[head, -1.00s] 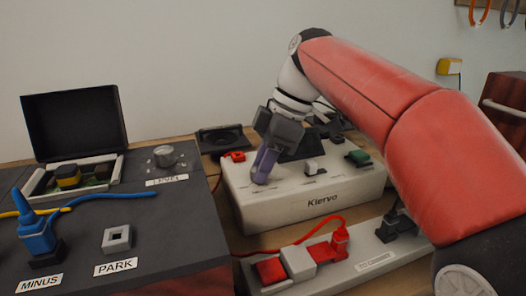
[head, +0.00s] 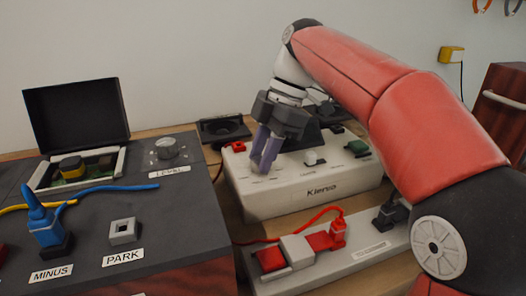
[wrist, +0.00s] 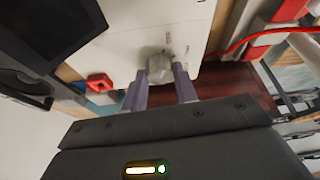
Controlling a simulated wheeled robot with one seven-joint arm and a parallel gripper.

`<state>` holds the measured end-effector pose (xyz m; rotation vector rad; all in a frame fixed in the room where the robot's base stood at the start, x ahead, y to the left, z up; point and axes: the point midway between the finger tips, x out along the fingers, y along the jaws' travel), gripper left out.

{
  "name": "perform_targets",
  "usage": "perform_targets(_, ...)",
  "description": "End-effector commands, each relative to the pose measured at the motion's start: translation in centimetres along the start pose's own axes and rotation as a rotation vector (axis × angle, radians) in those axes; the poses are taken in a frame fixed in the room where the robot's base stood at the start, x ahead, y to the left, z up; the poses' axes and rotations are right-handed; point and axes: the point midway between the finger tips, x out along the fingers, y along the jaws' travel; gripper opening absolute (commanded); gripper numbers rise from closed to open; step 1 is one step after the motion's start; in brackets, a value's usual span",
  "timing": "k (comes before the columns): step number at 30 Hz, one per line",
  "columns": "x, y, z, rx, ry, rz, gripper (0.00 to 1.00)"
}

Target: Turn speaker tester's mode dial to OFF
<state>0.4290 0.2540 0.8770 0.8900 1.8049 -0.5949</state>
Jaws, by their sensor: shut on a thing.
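The speaker tester, a white box marked Klervo (head: 290,200), stands on the bench in the middle of the head view. My gripper (head: 264,168) points down at the left part of its top face, its purple fingers hiding the dial there in the head view. In the wrist view the mode dial, a grey knob (wrist: 160,70), sits between the tips of my two fingers (wrist: 160,84). My gripper is shut on this knob. Small labels lie beside it, too blurred to read, so its setting cannot be told.
A power strip (head: 350,254) with red and black plugs lies in front. A dark console (head: 170,225) with a blue plug (head: 42,222) stands left.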

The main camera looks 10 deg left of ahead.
Motion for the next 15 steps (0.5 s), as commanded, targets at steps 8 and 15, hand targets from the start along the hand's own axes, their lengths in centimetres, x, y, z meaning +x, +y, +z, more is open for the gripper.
perform_targets(8, -0.04, 0.02, -0.02, -0.001, 0.0, 0.002, 0.43)
perform_targets(15, -0.01, 0.01, -0.01, 0.0, 0.0, 0.001, 0.51)
